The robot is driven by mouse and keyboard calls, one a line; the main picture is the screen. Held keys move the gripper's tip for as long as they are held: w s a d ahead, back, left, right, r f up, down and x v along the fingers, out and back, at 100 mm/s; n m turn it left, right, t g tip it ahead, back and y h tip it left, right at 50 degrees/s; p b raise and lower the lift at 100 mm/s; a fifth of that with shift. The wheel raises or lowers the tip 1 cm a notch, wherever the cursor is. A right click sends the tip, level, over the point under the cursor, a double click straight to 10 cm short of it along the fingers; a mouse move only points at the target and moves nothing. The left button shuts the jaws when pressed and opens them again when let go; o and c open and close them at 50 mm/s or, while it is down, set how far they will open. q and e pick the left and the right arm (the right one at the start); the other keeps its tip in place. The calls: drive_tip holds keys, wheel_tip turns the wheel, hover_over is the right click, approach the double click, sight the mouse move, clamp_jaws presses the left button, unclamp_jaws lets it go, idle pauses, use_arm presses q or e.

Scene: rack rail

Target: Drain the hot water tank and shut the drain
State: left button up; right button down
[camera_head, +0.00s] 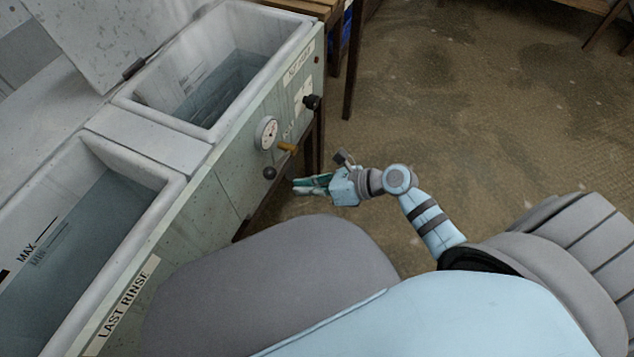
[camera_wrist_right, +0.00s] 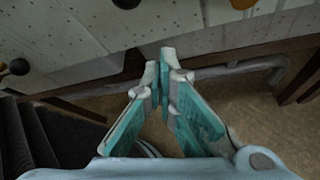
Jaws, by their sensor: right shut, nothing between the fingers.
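The far tank (camera_head: 165,122) is an open white basin holding water (camera_head: 222,85) well below its rim; the label on its front is hard to read. On its front panel are a round dial gauge (camera_head: 266,133), an orange-brown handle (camera_head: 287,148), a dark ball knob (camera_head: 269,173) and a black knob (camera_head: 312,102). I cannot tell which one works the drain. My right gripper (camera_head: 298,186) is shut and empty, low in front of the panel and apart from the handles. In the wrist view its fingertips (camera_wrist_right: 165,58) meet below a dark knob (camera_wrist_right: 128,3). My left gripper is out of view.
A near tank labelled LAST RINSE (camera_head: 128,300) also holds water, with MAX and MIN marks. A grey pipe (camera_wrist_right: 235,68) runs under the panel in the wrist view. A wooden stand (camera_head: 348,60) is beyond the far tank. The floor to the right (camera_head: 480,120) is clear.

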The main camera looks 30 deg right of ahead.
sight(278, 164)
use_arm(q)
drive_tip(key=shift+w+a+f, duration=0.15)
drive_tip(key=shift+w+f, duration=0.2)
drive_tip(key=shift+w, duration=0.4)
use_arm(e)
drive_tip(key=shift+w+a+r, duration=0.3)
drive_tip(key=shift+w+a, duration=0.05)
drive_tip(key=shift+w, duration=0.25)
drive_tip(key=shift+w+a+r, duration=0.25)
drive_tip(key=shift+w+a, duration=0.15)
drive_tip(key=shift+w, duration=0.25)
drive_tip(key=shift+w+a+r, duration=0.3)
drive_tip(key=shift+w+a, duration=0.05)
drive_tip(key=shift+w, duration=0.25)
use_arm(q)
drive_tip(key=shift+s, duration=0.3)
use_arm(e)
drive_tip(key=shift+r, duration=0.1)
